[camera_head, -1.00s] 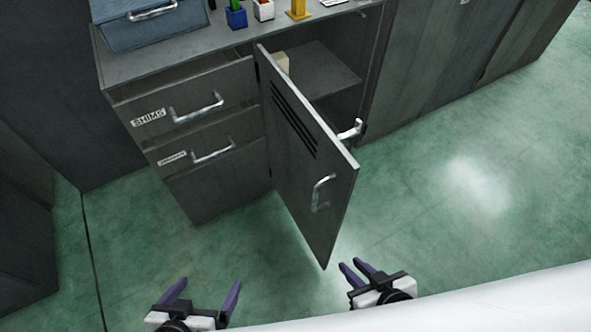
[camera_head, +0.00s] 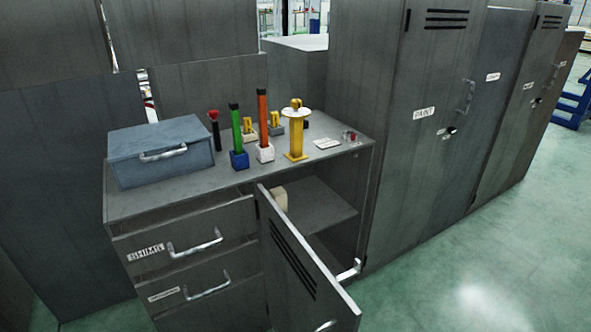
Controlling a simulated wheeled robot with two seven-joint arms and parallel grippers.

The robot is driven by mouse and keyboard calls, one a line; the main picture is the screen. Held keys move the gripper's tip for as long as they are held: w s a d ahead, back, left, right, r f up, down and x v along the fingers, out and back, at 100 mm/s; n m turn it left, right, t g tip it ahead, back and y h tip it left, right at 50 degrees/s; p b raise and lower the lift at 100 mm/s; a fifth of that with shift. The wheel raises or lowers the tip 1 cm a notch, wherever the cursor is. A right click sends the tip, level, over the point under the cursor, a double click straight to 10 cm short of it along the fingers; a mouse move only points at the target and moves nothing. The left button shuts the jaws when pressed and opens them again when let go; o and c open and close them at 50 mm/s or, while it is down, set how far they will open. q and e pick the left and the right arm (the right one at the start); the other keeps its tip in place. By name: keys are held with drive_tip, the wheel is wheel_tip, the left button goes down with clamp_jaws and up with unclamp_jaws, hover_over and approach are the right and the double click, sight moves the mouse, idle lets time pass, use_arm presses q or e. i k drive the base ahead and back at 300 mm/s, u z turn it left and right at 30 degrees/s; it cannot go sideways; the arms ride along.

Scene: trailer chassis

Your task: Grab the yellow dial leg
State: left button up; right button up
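The yellow dial leg (camera_head: 296,137) stands upright on the grey cabinet top (camera_head: 205,192), right of the middle of the row of small items. It is a yellow post on a yellow foot, with a white disc and a yellow knob at its top. Neither of my grippers shows in the head view now, so I cannot see whether they are open or shut.
A green handle (camera_head: 237,130) and an orange handle (camera_head: 262,122) stand left of the leg. A blue-grey box (camera_head: 160,152) sits at the left of the top. The cabinet door (camera_head: 298,262) hangs open towards me. Tall lockers (camera_head: 425,150) stand at the right.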

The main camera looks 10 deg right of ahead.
sight(296, 154)
drive_tip(key=u, duration=1.2)
drive_tip(key=i, duration=1.5)
drive_tip(key=z, duration=0.6)
